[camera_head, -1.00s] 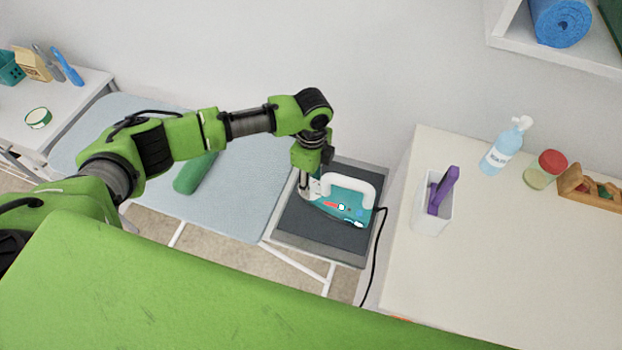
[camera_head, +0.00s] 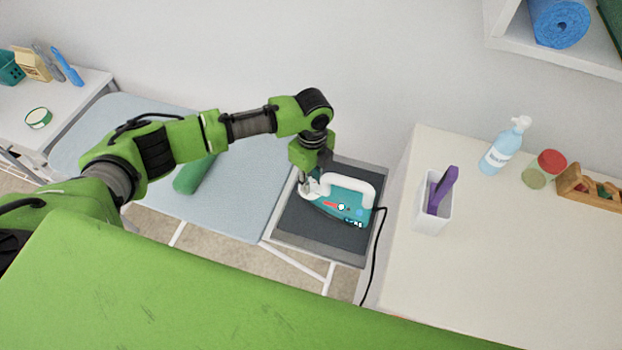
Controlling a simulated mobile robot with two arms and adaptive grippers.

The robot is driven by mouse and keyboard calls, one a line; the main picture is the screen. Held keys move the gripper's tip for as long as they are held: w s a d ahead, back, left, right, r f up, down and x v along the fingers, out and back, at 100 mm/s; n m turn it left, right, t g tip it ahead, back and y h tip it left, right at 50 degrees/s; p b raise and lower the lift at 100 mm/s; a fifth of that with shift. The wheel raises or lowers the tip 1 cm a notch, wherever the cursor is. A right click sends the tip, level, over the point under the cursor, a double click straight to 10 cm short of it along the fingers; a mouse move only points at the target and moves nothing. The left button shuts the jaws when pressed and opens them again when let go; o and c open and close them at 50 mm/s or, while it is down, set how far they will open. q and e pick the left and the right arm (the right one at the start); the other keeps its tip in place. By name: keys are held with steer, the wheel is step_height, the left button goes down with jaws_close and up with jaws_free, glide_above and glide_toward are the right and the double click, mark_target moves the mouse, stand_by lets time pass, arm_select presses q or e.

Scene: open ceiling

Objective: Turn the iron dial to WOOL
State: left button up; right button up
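The teal iron (camera_head: 353,207) with a white handle (camera_head: 351,187) rests on a dark pad in a grey tray at the end of the ironing board. Small red, white and dark marks show on its side; the dial and its setting are too small to read. My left gripper (camera_head: 304,184) points down at the iron's left end, close to or touching a pale part there. Its fingers are small and partly hidden by its wrist, so its opening is unclear. My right gripper is out of view.
The grey tray (camera_head: 287,240) joins the pale blue ironing board (camera_head: 245,205), where a green roll (camera_head: 194,175) lies. The iron's black cord (camera_head: 374,262) hangs down on the right. A white counter (camera_head: 480,270) holds a white cup (camera_head: 433,208) and a pump bottle (camera_head: 506,147).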

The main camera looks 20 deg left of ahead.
mark_target(312, 183)
arm_select(q)
steer(key=o, duration=0.4)
steer(key=shift+c, duration=0.2)
steer(key=shift+r, duration=0.1)
step_height(312, 183, up, 12)
steer(key=shift+w, duration=0.1)
stand_by(0.5)
